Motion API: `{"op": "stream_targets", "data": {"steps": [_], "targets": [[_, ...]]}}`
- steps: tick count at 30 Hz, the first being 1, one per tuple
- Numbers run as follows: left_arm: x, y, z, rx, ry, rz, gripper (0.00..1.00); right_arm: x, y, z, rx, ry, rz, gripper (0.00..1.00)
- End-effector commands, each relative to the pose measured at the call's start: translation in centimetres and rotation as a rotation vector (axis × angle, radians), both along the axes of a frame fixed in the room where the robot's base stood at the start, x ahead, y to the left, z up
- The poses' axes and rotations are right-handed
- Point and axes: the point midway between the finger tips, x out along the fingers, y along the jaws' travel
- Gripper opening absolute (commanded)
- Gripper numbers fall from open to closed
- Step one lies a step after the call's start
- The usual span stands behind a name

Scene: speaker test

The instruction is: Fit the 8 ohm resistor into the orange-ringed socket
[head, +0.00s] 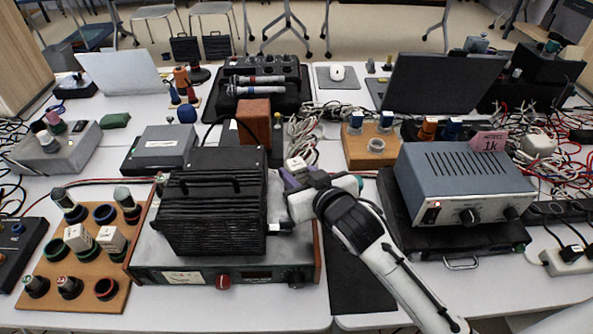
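A wooden rack (61,271) at the left has several ringed sockets. Two similar white blocks, one on the left (78,237) and one on the right (111,239), stand in it. One empty socket at its front right has a red-orange ring (106,288); I cannot tell its exact colour. My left gripper is out of view.
The black ribbed box (211,205) stands on a wide instrument (180,277) between the gripper and the rack. A grey-blue power unit (465,182) stands at the right. A small wooden board (361,157) with a grey-ringed socket lies behind. Cables clutter the right side.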

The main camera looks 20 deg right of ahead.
Motion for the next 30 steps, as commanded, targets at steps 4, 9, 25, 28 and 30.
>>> {"op": "stream_targets", "data": {"steps": [4, 9, 25, 28, 30], "targets": [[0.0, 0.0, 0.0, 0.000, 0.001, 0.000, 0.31, 0.0, 0.0, 0.0, 0.000, 0.000, 0.000, 0.47], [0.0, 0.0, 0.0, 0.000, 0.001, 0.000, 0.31, 0.0, 0.0, 0.1, 0.000, 0.000, 0.000, 0.47], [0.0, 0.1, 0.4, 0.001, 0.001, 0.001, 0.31, -6.5, -0.7, 3.3, 0.000, 0.001, 0.001, 0.47], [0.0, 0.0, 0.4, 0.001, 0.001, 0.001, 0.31, -8.3, -0.9, 4.0, 0.000, 0.000, 0.001, 0.47], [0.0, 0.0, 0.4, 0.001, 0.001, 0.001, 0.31, -9.3, -1.0, 4.4, 0.001, 0.002, 0.001, 0.47]]}}
